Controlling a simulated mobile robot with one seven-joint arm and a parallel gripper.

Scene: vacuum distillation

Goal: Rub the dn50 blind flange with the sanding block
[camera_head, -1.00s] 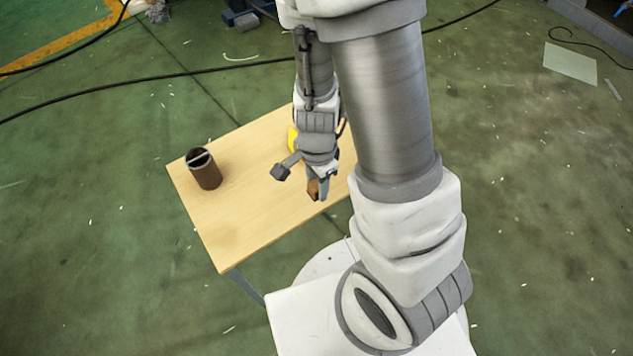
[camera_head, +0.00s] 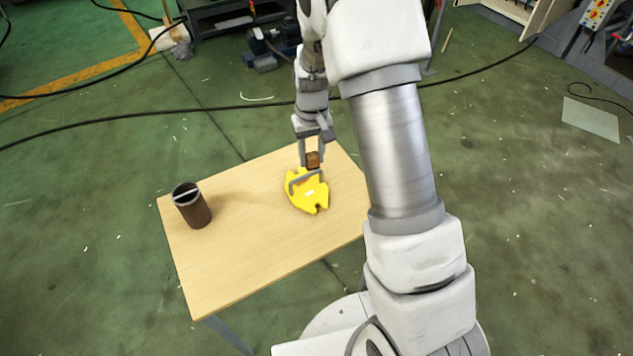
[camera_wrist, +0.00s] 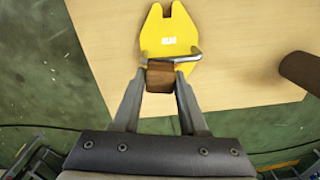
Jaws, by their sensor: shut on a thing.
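My gripper (camera_head: 311,150) is shut on a small brown block (camera_head: 313,161), which looks like the sanding block. In the wrist view the block (camera_wrist: 160,78) sits between my two fingertips (camera_wrist: 160,84). The block is close to the grey handle of a yellow notched piece (camera_head: 310,194) on the table. I cannot tell whether block and handle touch. I cannot make out a blind flange in either view.
A dark brown open cylinder (camera_head: 192,206) with a light bar across its mouth stands at the table's left. It shows at the wrist view's right edge (camera_wrist: 302,70). The wooden table (camera_head: 245,255) is otherwise mostly bare. A black cable (camera_head: 120,116) crosses the floor behind.

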